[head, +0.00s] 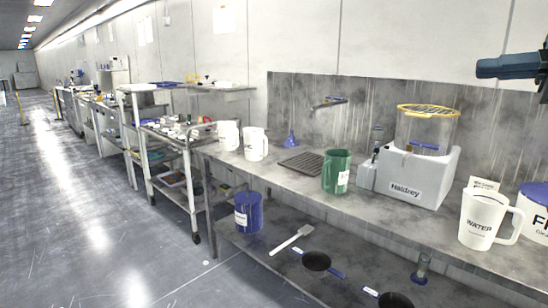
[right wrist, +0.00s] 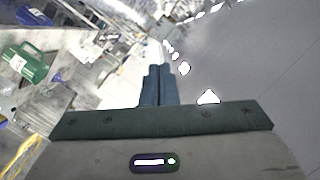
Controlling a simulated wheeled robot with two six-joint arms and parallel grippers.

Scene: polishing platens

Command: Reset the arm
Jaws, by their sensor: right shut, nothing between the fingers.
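My right gripper (head: 486,68) shows at the right edge of the head view, raised above the bench and pointing left. It is apart from everything on the bench. In the right wrist view its two fingers (right wrist: 158,86) lie together, shut with nothing between them. My left gripper is not in the head view.
A long grey bench (head: 270,173) carries a grey Haldrey machine (head: 405,185), a green jug (head: 337,172), a white WATER jug (head: 482,220) and white jugs (head: 255,144). A blue container (head: 249,212) stands on the lower shelf. A cart (head: 190,170) stands left. The floor aisle is clear.

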